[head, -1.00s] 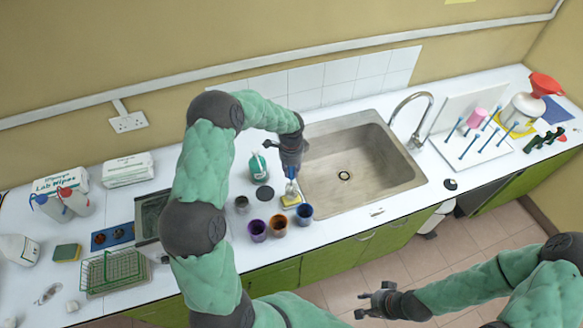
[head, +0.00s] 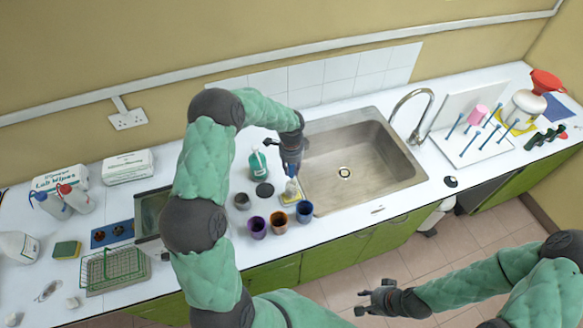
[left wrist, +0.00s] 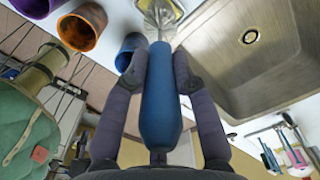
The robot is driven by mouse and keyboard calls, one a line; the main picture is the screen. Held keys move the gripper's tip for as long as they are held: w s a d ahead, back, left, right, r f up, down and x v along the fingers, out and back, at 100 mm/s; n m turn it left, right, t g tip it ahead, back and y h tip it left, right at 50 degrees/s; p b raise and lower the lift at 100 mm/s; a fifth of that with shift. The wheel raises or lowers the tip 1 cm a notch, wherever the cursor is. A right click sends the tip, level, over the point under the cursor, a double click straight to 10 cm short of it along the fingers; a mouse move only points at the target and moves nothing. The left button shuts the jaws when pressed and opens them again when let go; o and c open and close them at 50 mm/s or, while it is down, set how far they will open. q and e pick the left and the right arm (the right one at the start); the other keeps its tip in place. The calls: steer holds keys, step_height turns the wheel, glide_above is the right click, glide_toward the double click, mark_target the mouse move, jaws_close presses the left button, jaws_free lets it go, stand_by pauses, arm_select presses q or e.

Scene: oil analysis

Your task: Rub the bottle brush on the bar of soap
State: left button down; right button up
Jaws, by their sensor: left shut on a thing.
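My left gripper (head: 291,164) is shut on the blue handle of the bottle brush (left wrist: 161,100). The brush hangs down, with its pale bristle head (head: 291,188) over the yellow bar of soap (head: 289,203), beside the sink's left edge. In the left wrist view the bristle head overlaps a sliver of yellow soap (left wrist: 178,7) at the top edge. The bristles hide part of the soap, and I cannot tell whether they touch it. My right gripper (head: 368,300) is open and empty, in front of the counter, far from the brush.
Purple (head: 257,227), orange (head: 279,222) and blue (head: 304,211) cups stand close in front of the soap. The sink (head: 350,165) is empty, with a peg rack (head: 470,145) beyond.

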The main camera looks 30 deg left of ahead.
arm_select(q)
steer(key=shift+s+f+b, duration=0.1)
steer(key=shift+f+b, duration=0.35)
steer(key=shift+f, duration=0.1)
stand_by(1.7)
steer(key=shift+r+p, duration=1.9)
steer(key=shift+r, duration=1.65)
